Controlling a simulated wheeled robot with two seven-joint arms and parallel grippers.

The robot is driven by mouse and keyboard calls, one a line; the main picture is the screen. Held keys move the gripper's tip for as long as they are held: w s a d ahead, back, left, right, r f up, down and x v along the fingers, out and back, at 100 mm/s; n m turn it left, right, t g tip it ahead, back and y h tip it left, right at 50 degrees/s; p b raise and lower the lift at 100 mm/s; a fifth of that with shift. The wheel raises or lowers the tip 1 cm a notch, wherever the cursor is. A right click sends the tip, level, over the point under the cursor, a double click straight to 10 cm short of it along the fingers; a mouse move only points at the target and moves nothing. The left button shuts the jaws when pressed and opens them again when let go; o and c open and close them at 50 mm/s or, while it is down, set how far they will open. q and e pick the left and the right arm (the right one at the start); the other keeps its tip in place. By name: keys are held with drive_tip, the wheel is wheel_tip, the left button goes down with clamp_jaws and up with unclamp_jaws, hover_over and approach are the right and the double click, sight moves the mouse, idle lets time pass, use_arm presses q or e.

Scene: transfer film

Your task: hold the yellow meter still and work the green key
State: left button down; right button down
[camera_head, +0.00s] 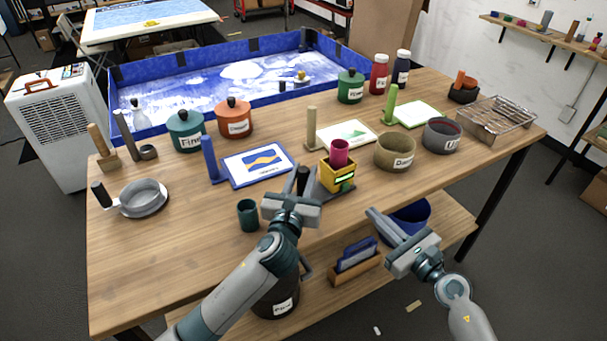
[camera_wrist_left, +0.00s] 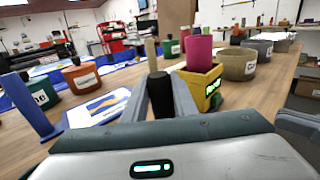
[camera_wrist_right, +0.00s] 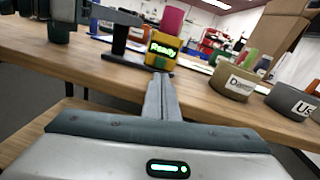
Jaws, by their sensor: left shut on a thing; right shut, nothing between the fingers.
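The yellow meter (camera_head: 325,175) stands on the table, with a magenta cup (camera_head: 339,151) on top. Its display reads "Ready" in the right wrist view (camera_wrist_right: 163,49). The green key (camera_head: 346,187) is low on the meter's front and also shows in the right wrist view (camera_wrist_right: 160,62). My left gripper (camera_head: 301,180) is shut on a black upright handle (camera_wrist_left: 160,95) just left of the meter; the handle's base shows in the right wrist view (camera_wrist_right: 122,61). My right gripper (camera_head: 371,212) is shut and empty, in front of and below the meter, apart from the key.
A dark green cup (camera_head: 248,215) stands left of my left gripper. A blue-framed picture (camera_head: 258,165) lies behind it. An olive bowl (camera_head: 394,153) and a grey bowl (camera_head: 441,135) stand right of the meter. A blue bowl (camera_head: 412,214) is on the lower shelf.

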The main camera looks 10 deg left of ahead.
sight(352, 209)
drive_tip(key=shift+r, duration=0.1)
idle(0.4)
wheel_tip(352, 209, up, 8)
drive_tip(key=w+m+t+h, duration=0.1)
drive_tip(key=m+t+h, duration=0.5)
drive_tip(key=m, duration=0.5)
wheel_tip(352, 209, down, 8)
drive_tip(key=s+m+g+h, duration=0.2)
drive_tip(key=m+h, duration=0.4)
drive_tip(key=m, duration=0.5)
drive_tip(key=shift+s+g+h, duration=0.3)
drive_tip(key=shift+s+g, duration=0.05)
drive_tip(key=shift+g, duration=0.35)
drive_tip(key=shift+a+r, duration=0.1)
drive_tip(key=shift+w+a, duration=3.05)
drive_tip(key=shift+w, duration=0.05)
